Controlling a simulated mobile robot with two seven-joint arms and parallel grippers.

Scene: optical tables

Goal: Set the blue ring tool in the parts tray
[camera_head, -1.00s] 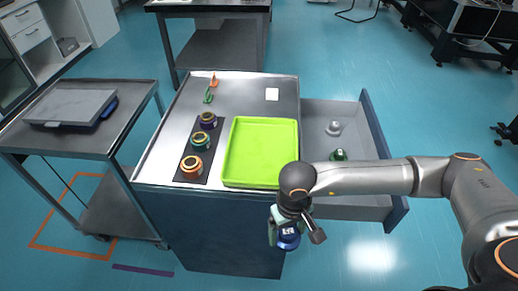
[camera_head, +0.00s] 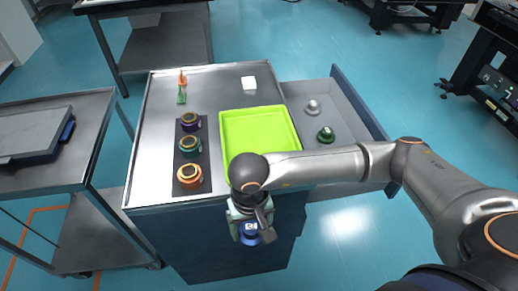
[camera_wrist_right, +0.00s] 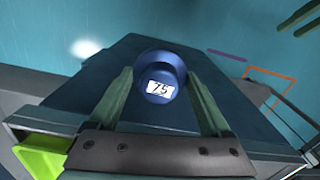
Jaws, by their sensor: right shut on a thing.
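The blue ring tool (camera_head: 252,233) is held between the fingers of my right gripper (camera_head: 249,218), in front of the cabinet's near side. In the right wrist view the blue ring tool (camera_wrist_right: 160,78) shows a white label reading 75, with a finger of my right gripper (camera_wrist_right: 162,95) on each side. The parts tray is the bright green tray (camera_head: 256,128) on the cabinet top. It is empty where visible. My right wrist hides its near left corner. A corner of the green tray (camera_wrist_right: 40,160) also shows in the right wrist view. My left gripper is out of view.
A dark strip (camera_head: 187,178) left of the tray holds three ringed parts. Orange and green items (camera_head: 182,86) and a white square (camera_head: 249,83) lie at the back. The open drawer (camera_head: 345,110) on the right holds silver and green pieces. A side cart (camera_head: 90,130) stands left.

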